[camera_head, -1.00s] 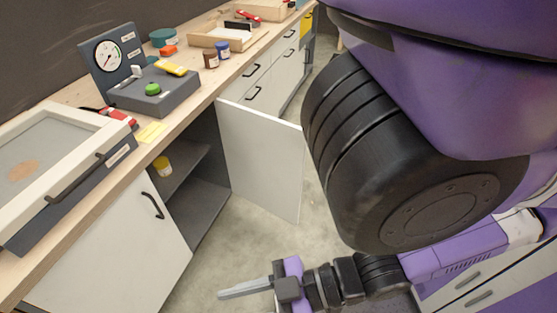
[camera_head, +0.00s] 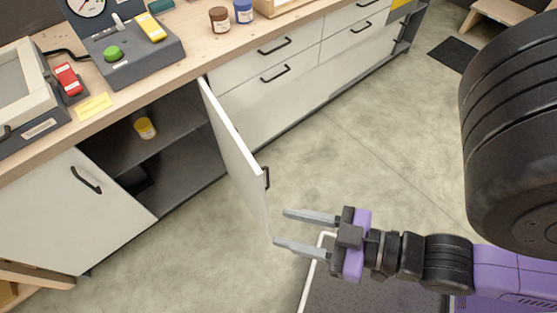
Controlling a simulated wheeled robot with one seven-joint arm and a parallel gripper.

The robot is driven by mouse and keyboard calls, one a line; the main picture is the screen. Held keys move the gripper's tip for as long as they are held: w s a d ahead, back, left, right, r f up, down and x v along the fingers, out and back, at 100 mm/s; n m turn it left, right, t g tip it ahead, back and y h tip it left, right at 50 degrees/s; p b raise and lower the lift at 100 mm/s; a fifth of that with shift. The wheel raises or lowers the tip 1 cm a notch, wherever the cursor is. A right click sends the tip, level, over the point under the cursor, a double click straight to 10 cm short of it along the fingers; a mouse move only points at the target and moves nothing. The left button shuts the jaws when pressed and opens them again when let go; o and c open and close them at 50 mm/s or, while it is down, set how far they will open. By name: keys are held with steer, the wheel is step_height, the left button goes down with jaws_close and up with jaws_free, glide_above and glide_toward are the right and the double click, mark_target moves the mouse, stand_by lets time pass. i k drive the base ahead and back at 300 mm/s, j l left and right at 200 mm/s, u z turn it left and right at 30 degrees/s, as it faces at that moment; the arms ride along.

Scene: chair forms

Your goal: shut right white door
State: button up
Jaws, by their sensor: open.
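The right white door (camera_head: 232,157) stands open, swung out from the cabinet under the workbench. Its black handle (camera_head: 266,178) shows on its outer face near the free edge. My gripper (camera_head: 280,228) is open and empty, its two grey fingers pointing left. In the picture the lower fingertip is close to the door's lower free corner; I cannot tell whether they touch. The left white door (camera_head: 72,208) is shut. Between the doors the dark cabinet inside is open, with a yellow-lidded jar (camera_head: 145,128) on its shelf.
The wooden worktop (camera_head: 190,60) holds a control box with a green button (camera_head: 113,53), a red object (camera_head: 68,79) and two jars. White drawers (camera_head: 290,75) lie right of the opening. Grey floor (camera_head: 375,140) is clear beyond my gripper. A dark mat (camera_head: 453,55) lies at the back.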

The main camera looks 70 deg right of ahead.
mark_target(245, 174)
steer(key=k+l, duration=0.3)
steer(key=l, duration=0.15)
steer(key=k+l, duration=0.3)
steer(key=l, duration=0.2)
steer(key=k+l, duration=0.25)
steer(key=l, duration=0.2)
